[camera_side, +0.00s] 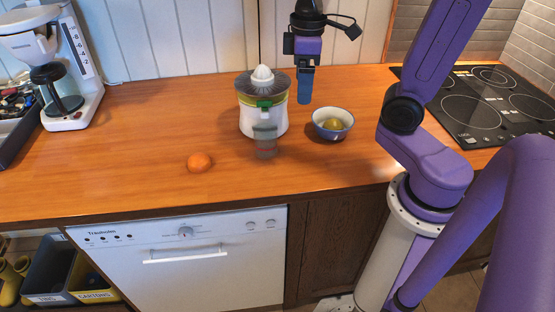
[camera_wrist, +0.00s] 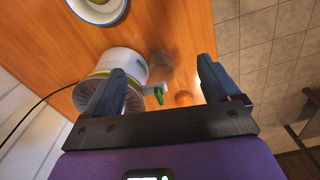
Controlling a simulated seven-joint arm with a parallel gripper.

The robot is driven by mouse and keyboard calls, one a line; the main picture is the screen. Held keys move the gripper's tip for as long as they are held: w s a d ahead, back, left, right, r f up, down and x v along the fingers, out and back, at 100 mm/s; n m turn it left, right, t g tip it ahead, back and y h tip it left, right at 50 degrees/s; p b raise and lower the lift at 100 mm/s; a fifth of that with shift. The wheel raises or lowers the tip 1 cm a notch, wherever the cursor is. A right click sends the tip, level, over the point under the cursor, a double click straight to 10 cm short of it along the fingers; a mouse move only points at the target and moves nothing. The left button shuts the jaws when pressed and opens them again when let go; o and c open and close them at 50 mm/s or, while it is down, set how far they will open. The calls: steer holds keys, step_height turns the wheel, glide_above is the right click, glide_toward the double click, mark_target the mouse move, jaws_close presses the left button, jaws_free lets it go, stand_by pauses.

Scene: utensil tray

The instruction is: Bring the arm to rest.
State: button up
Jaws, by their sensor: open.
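My gripper (camera_side: 305,88) hangs above the back of the wooden counter, between the citrus juicer and the bowl. In the wrist view its two fingers (camera_wrist: 168,86) are spread apart with nothing held between them. The white juicer (camera_side: 262,118) has a ribbed cone on top and a green spout. It also shows in the wrist view (camera_wrist: 122,62), partly behind the left finger. A clear glass (camera_side: 265,144) stands under the spout. An orange (camera_side: 199,162) lies on the counter, left of the glass.
A coffee machine (camera_side: 72,85) and a dark utensil tray (camera_side: 18,135) stand at the far left. A black cooktop (camera_side: 470,112) is at the right. The counter (camera_side: 130,150) is bare between the coffee machine and the orange. A dishwasher (camera_side: 190,265) is below the front edge.

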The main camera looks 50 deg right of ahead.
steer(key=s+a+f+n, duration=0.2)
steer(key=s+a+f, duration=0.1)
steer(key=s, duration=0.5)
steer(key=s+a+f+n, duration=0.3)
steer(key=s, duration=0.4)
steer(key=shift+s+a+n, duration=0.3)
steer(key=shift+s, duration=0.05)
stand_by(1.5)
